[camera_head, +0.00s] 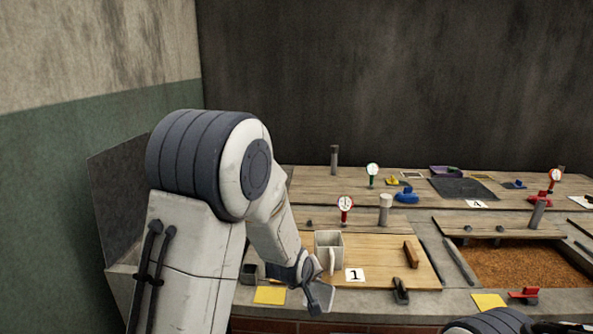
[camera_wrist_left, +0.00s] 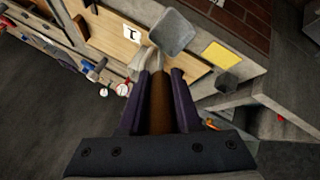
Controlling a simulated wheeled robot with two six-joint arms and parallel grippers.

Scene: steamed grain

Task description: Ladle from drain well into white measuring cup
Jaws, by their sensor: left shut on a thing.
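The white measuring cup (camera_head: 322,240) stands on the wooden board behind the number 1 card; in the left wrist view the cup (camera_wrist_left: 137,64) is partly hidden. My left gripper (camera_head: 312,284) is low, in front of the cup. In the left wrist view the left gripper (camera_wrist_left: 158,78) is shut on the brown handle of the ladle (camera_wrist_left: 159,102). The ladle's grey squarish head shows beyond the fingertips, near the cup. Its contents cannot be told. A small dark square box (camera_head: 249,273), possibly the drain well, is left of the cup. My right gripper is out of view.
A yellow card (camera_head: 270,295) lies at the bench's front edge. A brown block (camera_head: 411,254) and a dark tool (camera_head: 400,290) are right of the cup. A red gauge (camera_head: 345,205) and a cylinder (camera_head: 385,209) stand behind. A grain-filled bed (camera_head: 520,265) is at right.

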